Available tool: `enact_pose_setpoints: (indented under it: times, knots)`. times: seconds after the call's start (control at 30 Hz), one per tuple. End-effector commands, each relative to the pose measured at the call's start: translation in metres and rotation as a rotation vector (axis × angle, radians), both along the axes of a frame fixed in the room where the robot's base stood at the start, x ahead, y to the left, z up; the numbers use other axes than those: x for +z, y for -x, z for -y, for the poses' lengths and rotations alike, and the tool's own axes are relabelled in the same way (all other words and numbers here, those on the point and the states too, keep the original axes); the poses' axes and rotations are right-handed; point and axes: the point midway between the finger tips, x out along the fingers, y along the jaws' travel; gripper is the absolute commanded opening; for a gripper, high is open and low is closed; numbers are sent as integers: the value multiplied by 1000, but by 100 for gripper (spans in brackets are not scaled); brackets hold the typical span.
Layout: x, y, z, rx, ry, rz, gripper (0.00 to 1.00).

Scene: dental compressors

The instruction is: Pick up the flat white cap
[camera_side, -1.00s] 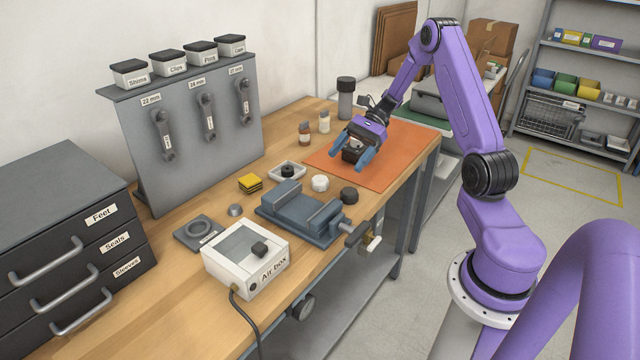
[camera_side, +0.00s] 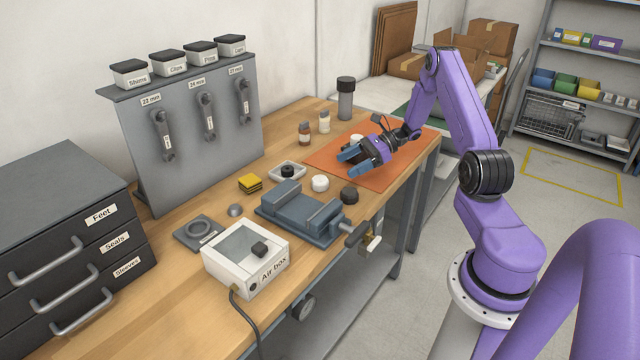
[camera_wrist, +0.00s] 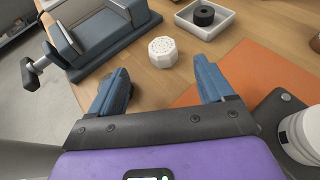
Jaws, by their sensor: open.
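The flat white cap (camera_side: 320,183) stands on the bare wood between the blue-grey vise and the orange mat. In the wrist view the cap (camera_wrist: 163,52) is a short white round piece with ridged sides and small dark dots on top, seen beyond the fingertips and roughly between them. My gripper (camera_side: 350,163) is over the near-left part of the orange mat, tilted with its blue fingers pointing left toward the cap. In the wrist view the gripper (camera_wrist: 160,70) has its fingers wide apart with nothing between them. It does not touch the cap.
The vise (camera_side: 300,212) stands close to the cap, and a black knob (camera_side: 349,195) is near it. A white tray (camera_side: 287,171) holds a black ring behind the cap. On the orange mat (camera_side: 390,175), a white cylinder on a dark base (camera_wrist: 300,135) stands beside my gripper.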

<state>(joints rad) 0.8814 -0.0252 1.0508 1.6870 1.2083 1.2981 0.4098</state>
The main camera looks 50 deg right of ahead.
Motion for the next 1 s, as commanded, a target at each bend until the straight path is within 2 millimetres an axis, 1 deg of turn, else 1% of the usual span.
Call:
enact_pose_setpoints:
  times: [0.03, 0.1, 0.2, 0.37, 0.7, 0.8, 1.0]
  knots:
    - [-4, -5, -8, 3, -1, -2, 81]
    - [-8, -10, -15, 3, -1, -1, 81]
    - [-11, -16, -22, 2, 0, -1, 81]
    - [-14, -20, -28, 2, 1, 0, 81]
    - [-32, -45, -57, 3, 1, -1, 81]
    - [-34, -48, -61, 1, 1, 0, 81]
    - [-34, -49, -62, 0, 1, 0, 81]
